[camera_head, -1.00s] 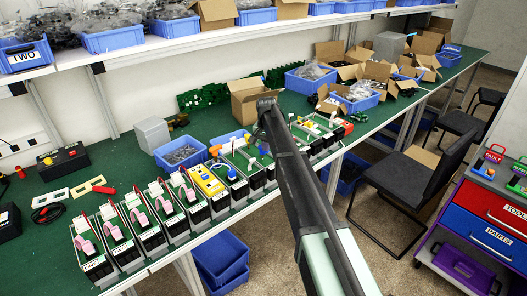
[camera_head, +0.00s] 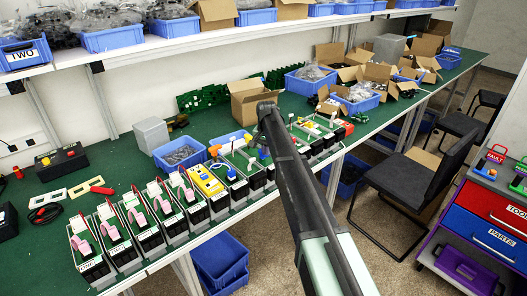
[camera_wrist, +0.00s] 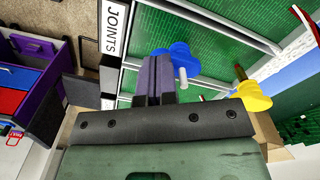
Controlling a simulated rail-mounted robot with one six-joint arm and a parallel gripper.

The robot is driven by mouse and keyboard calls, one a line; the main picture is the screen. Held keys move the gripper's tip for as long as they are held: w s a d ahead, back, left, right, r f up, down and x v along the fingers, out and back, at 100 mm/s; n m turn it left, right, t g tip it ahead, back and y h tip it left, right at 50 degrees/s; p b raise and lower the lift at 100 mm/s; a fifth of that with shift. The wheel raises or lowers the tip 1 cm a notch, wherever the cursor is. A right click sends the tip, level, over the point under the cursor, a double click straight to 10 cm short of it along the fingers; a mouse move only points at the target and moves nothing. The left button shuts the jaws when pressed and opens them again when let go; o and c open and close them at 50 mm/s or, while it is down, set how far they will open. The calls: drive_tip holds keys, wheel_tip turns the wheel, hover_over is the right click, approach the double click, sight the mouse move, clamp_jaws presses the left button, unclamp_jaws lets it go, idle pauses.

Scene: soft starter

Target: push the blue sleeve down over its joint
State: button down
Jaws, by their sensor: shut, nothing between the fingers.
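In the wrist view, a bright blue sleeve (camera_wrist: 181,56) with a lobed top sits on a pale pin over a green board (camera_wrist: 215,25). My gripper (camera_wrist: 158,62) is shut and empty, its dark fingers just left of the blue sleeve and overlapping its edge in the picture. I cannot tell whether they touch. A white strip reading JOINTS (camera_wrist: 113,30) lies to the left. In the head view my arm hides the gripper's fingertips; a small blue piece (camera_head: 264,154) shows beside the arm.
A row of black-and-white units with pink loops (camera_head: 140,218) lines the bench's front edge. A yellow unit (camera_head: 207,182) stands among them. An open cardboard box (camera_head: 252,102) is behind my arm, and a blue parts bin (camera_head: 180,153) is to its left.

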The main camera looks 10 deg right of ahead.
drive_tip(key=shift+f, duration=0.2)
wheel_tip(320, 180, up, 9)
drive_tip(key=p, duration=0.9)
drive_tip(key=s+f+n+b, duration=0.3)
drive_tip(key=s, duration=1.7)
drive_tip(key=s+f+n+b, duration=0.3)
drive_tip(key=s, duration=1.8)
drive_tip(key=shift+s, duration=0.2)
drive_tip(key=shift+f, duration=0.1)
